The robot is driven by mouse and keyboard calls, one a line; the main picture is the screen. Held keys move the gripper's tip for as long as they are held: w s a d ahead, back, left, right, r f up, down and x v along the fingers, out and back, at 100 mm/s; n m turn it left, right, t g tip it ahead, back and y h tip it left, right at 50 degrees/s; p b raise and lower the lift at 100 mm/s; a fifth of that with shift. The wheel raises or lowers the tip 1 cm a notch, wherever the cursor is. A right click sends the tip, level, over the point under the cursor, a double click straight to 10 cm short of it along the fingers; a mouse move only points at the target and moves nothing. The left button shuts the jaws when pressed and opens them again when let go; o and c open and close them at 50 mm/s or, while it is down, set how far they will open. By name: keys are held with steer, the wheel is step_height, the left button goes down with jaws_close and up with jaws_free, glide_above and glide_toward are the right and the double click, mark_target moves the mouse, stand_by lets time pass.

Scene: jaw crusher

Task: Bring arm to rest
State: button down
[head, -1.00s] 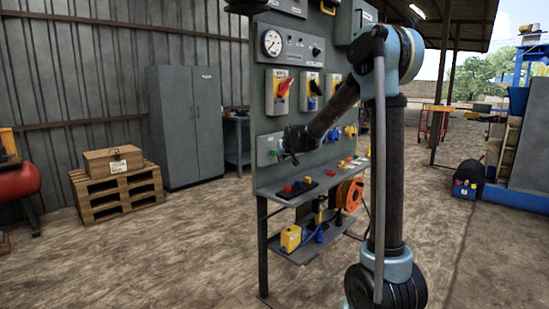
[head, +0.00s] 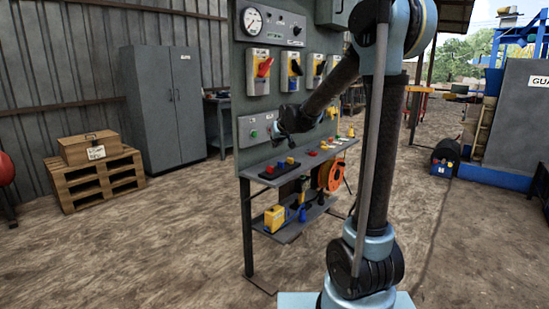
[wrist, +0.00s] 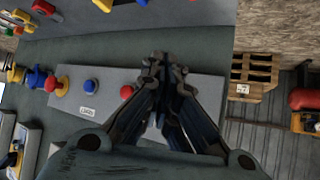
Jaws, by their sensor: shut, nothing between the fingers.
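Beside the fingers is a grey plate with a red button (wrist: 126,92) and a blue button (wrist: 91,86). I cannot tell whether the fingertips touch the panel.
A shelf (head: 262,172) with small coloured parts juts out below my gripper. A grey cabinet (head: 165,105) and a wooden crate (head: 90,148) on pallets stand at the left. The dirt floor at the front left is clear.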

steer(key=s+d+f+g+h, duration=0.1)
steer(key=s+d+g, duration=0.1)
steer(key=s+d, duration=0.75)
steer(key=s+d+f+m+g, duration=0.1)
steer(key=s+d+f, duration=0.3)
steer(key=s, duration=0.8)
steer(key=s+d+f+m+g+h, duration=0.1)
steer(key=s+d+f, duration=0.3)
steer(key=s, duration=0.8)
steer(key=s+d+f+m+g+h, duration=0.1)
steer(key=s+d+f+g, duration=0.2)
steer(key=s+f, duration=0.4)
steer(key=s+d, duration=0.1)
steer(key=s, duration=0.5)
steer(key=shift+d+m, duration=0.25)
steer(key=shift+m, duration=0.15)
